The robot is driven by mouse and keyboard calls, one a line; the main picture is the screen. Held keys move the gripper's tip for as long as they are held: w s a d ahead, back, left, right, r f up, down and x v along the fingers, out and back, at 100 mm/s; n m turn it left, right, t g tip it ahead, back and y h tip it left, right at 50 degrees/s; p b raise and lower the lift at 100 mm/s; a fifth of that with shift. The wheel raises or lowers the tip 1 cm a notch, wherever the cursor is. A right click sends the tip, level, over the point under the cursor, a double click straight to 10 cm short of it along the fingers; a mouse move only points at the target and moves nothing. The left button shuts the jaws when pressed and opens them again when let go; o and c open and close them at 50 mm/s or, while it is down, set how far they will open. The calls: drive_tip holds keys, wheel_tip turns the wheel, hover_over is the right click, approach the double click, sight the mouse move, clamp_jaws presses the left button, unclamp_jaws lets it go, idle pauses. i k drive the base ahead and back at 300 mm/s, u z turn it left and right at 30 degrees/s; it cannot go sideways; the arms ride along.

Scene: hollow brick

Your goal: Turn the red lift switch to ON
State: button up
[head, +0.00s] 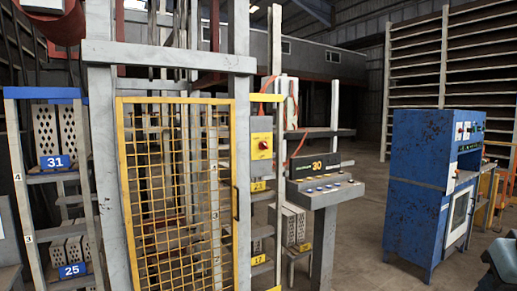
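The red lift switch (263,144) is a small red knob on the front of a yellow box (262,153). The box is fixed to a grey post just right of the yellow mesh gate, near the middle of the head view. The knob is too small to tell which way it points or to read its marks. Nothing touches it.
A yellow mesh gate (178,190) stands left of the switch. A grey console (325,190) with buttons and a display reading 30 stands to its right. A blue rusty cabinet (416,190) stands farther right. Bare floor (366,232) lies between console and cabinet.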

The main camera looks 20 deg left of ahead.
sight(263, 144)
drive_tip(key=u, duration=0.35)
drive_tip(key=i, duration=1)
drive_tip(key=u, duration=0.15)
